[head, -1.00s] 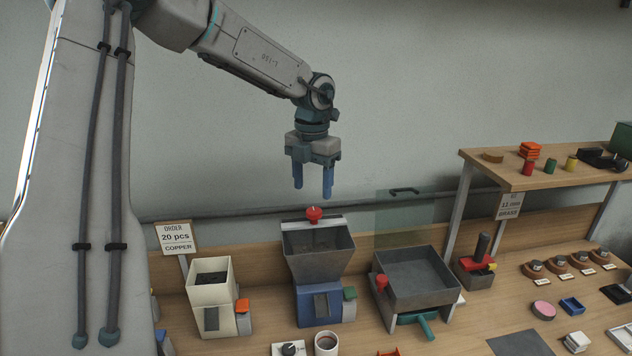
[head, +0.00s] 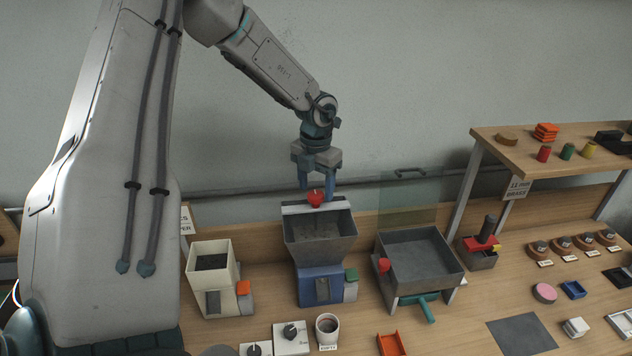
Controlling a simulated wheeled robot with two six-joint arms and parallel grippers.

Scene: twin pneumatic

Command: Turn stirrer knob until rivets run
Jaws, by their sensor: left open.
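The red stirrer knob (head: 315,198) stands on the bar across the top of the blue-based hopper (head: 322,254). My left gripper (head: 317,189) points down from above with its blue fingers apart, one on each side of the knob. I cannot tell whether the fingers touch it. The hopper bin looks grey inside, and I cannot make out single rivets. A white cup (head: 327,332) stands in front of the hopper. My right gripper is not in view.
A cream hopper (head: 213,278) stands to the left and a wide grey tray machine (head: 416,262) to the right. Two white boxes with black knobs (head: 291,337) sit in front. A raised wooden shelf (head: 545,150) with small coloured cylinders is at the right.

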